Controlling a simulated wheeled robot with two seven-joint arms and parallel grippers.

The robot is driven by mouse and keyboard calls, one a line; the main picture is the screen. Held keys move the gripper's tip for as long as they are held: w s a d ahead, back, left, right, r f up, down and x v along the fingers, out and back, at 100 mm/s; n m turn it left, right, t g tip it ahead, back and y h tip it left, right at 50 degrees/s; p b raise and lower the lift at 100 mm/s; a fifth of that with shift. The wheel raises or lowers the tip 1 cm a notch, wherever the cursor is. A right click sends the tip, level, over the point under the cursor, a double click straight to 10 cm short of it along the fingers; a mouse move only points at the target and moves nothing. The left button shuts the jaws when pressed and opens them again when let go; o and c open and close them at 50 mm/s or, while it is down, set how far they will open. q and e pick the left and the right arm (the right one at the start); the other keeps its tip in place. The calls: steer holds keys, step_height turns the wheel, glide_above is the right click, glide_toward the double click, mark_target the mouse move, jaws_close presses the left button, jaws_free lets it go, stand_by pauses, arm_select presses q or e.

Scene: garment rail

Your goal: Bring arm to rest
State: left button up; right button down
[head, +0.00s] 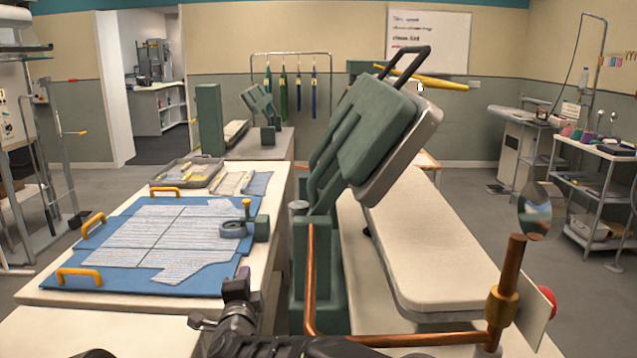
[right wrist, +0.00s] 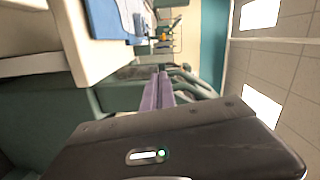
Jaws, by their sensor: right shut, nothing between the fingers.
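My right gripper (head: 242,274) shows in the head view at the bottom, low and left of centre, beside the right edge of the worktable. Its purple fingers (right wrist: 158,92) are together in the right wrist view, with nothing seen between them. The dark gripper body fills the lower part of that view. My left gripper is not seen in either view.
A pale worktable (head: 272,222) bears a blue board (head: 118,285) with striped cloth pieces and yellow handles. A green press with a raised lid (head: 372,140) stands right of the gripper, over a padded board (head: 430,240). A copper pipe (head: 311,275) rises close by.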

steer(key=s+d+f+n+g, duration=0.15)
steer(key=d+f, duration=0.25)
steer(key=f, duration=0.5)
steer(key=d+f+n+g, duration=0.2)
steer(key=d+f+n, duration=0.15)
steer(key=f, duration=0.55)
steer(key=s+d+f+n+g+y, duration=0.1)
steer(key=s+d+f+n+g, duration=0.1)
steer(key=s+d+f, duration=0.4)
steer(key=s+d+f+n+g, duration=0.1)
steer(key=s+d+f+g, duration=0.25)
steer(key=f, duration=0.45)
steer(key=s+d+f+n+g, duration=0.1)
steer(key=s+d+f+g, duration=0.1)
steer(key=s, duration=0.9)
steer(key=s+d+f+n+g+y, duration=0.1)
steer(key=s+f, duration=0.4)
steer(key=s, duration=0.6)
steer(key=s+d+f+n+g+p, duration=0.1)
steer(key=s+d+f+n+g, duration=0.2)
steer(key=s, duration=0.7)
steer(key=shift+s+d+f+g, duration=0.25)
steer(key=shift+s+d+g, duration=0.2)
steer(key=shift+g, duration=0.55)
steer(key=shift+w+n, duration=0.15)
steer(key=shift+n, duration=0.15)
